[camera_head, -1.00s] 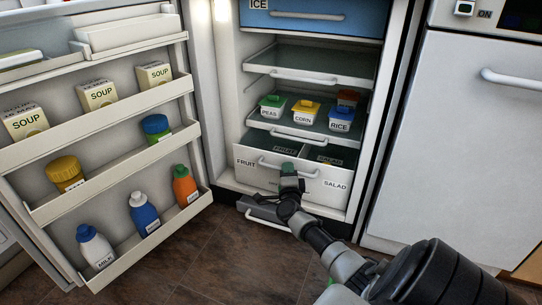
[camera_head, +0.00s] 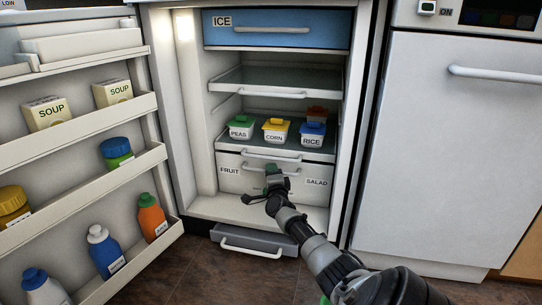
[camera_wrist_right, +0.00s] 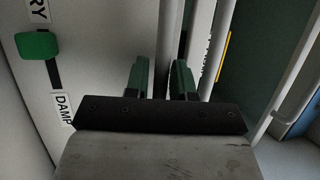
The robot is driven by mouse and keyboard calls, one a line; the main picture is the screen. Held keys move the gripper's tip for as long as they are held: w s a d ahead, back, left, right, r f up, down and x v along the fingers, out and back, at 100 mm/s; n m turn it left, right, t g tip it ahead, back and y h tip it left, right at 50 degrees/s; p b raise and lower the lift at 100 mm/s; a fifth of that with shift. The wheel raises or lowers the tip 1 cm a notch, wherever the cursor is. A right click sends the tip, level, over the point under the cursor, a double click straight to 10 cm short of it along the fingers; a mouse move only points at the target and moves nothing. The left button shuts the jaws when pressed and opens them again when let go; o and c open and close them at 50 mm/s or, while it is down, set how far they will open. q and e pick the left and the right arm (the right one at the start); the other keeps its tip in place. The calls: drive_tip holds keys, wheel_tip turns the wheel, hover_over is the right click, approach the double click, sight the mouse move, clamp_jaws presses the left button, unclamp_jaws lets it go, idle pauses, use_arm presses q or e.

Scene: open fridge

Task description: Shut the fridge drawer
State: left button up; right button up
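The white drawer (camera_head: 241,186) labelled FRUIT and SALAD sits at the bottom of the fridge. Its front now looks in line with the shelf above, and its inside is hidden; I cannot tell whether a small gap is left. Its pale handle (camera_head: 248,155) runs across the upper front. My right gripper (camera_head: 270,172) is at the middle of this front, partly covering it. In the right wrist view its two green fingertips (camera_wrist_right: 160,78) are apart, with a pale bar showing between and beyond them; no firm hold is visible. My left gripper is not in view.
The fridge door (camera_head: 95,120) stands open at left, with bottles and soup boxes. A grey drawer (camera_head: 230,234) with a handle sticks out below the fridge. PEAS, CORN and RICE tubs (camera_head: 276,132) stand on a shelf above. A white cabinet (camera_head: 450,160) stands at right.

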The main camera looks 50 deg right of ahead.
drive_tip(key=shift+a, duration=0.1)
drive_tip(key=p+v, duration=0.7)
drive_tip(key=v, duration=0.3)
drive_tip(key=shift+s+a, duration=0.15)
drive_tip(key=shift+s, duration=0.15)
